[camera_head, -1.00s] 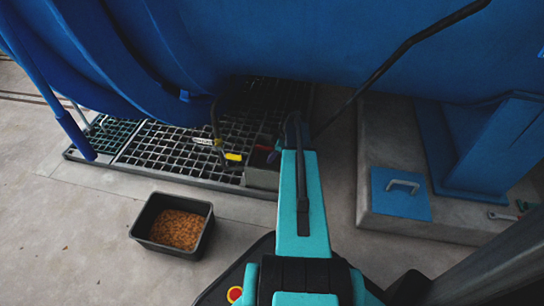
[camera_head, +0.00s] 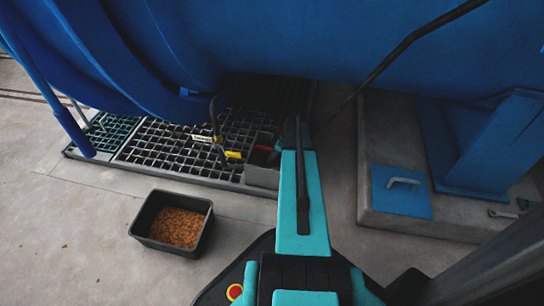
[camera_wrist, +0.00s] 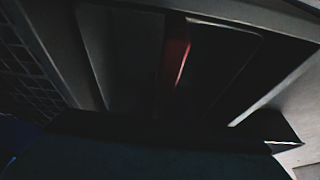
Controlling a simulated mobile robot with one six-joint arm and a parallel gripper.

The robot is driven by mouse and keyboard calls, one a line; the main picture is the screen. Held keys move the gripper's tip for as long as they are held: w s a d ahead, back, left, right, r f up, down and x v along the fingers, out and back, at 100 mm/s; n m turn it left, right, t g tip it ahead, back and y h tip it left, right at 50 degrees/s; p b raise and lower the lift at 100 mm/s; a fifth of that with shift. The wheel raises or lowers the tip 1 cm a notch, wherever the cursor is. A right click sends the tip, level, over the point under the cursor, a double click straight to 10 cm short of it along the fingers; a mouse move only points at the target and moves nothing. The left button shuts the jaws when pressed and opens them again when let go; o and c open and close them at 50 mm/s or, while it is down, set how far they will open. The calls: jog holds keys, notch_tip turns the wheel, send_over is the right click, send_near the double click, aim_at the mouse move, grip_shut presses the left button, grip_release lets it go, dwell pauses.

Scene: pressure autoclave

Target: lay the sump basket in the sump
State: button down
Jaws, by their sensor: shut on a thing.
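The sump basket shows mainly by its red handle (camera_head: 264,148), low beside my arm. The wrist view shows the red handle (camera_wrist: 178,62) running down the middle of a dark, box-like opening. My gripper (camera_wrist: 168,112) is a dark shape at the bottom of that view, shut on the basket's handle; its fingertips are lost in shadow. The sump (camera_head: 262,177) is a grey-walled box at the grating's right front corner, with the red handle at its mouth. The basket's body is too dark to make out, so its depth in the sump cannot be told.
A grating (camera_head: 165,142) lies left of the sump, with a valve with a yellow tag (camera_head: 233,155) above it. The blue vessel (camera_head: 290,45) hangs close overhead. A black tub of brown debris (camera_head: 205,235) stands on the floor. A blue handled plate (camera_head: 402,203) rests on the plinth.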

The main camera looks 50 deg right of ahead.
aim_at(269, 165)
jog(key=shift+f+b, duration=0.55)
jog(key=shift+f, duration=1)
dwell(0.4)
jog(key=c, duration=1.7)
grip_release()
jog(key=shift+r, duration=0.1)
jog(key=p+v, duration=0.5)
jog(key=v, duration=0.8)
jog(key=shift+s+d+r+p, duration=0.15)
jog(key=shift+d+r+p, duration=0.05)
jog(key=shift+r+p, duration=0.1)
jog(key=shift+f, duration=0.1)
